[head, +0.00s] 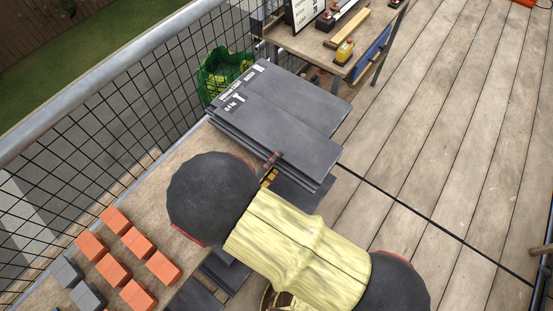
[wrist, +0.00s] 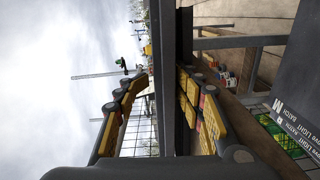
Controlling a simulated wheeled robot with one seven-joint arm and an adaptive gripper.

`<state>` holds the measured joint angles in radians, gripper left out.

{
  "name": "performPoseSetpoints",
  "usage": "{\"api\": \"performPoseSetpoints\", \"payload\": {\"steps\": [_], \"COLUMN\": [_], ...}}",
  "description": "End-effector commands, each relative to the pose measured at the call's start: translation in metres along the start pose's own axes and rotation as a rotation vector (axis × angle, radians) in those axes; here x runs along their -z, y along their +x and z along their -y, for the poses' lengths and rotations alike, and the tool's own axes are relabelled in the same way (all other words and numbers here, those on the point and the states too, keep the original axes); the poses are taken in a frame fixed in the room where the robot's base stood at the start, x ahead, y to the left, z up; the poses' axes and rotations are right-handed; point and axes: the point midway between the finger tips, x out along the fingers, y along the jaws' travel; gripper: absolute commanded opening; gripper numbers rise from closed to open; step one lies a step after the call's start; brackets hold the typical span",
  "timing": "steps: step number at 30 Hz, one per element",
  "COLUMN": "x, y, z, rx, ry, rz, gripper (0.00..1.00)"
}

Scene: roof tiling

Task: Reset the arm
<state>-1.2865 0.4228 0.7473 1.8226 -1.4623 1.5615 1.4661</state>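My arm crosses the lower middle of the head view in a pale yellow sleeve with dark joints. It hides most of my gripper; only a small red-and-black and yellow part (head: 269,170) shows at the near edge of the slate stack (head: 285,105). In the wrist view my gripper (wrist: 162,88) shows two yellow-and-black fingers standing apart, one left and one right. A dark bar runs between them in the picture; I see no slate clearly held. The printed slates also show at the right edge of the wrist view (wrist: 300,95).
Orange blocks (head: 130,258) and grey blocks (head: 78,285) lie at the lower left. A green bin (head: 222,72) stands by the mesh railing (head: 120,78). A workbench (head: 308,42) with tools stands behind.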

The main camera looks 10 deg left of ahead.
Motion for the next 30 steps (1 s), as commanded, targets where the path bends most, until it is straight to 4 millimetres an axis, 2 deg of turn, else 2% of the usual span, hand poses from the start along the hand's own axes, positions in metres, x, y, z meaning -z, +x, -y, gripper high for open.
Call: {"api": "performPoseSetpoints", "payload": {"steps": [30], "x": [0.001], "y": [-0.064], "z": [0.001], "rx": [0.001], "ry": [-0.001], "rz": [-0.003], "gripper": [0.41]}}
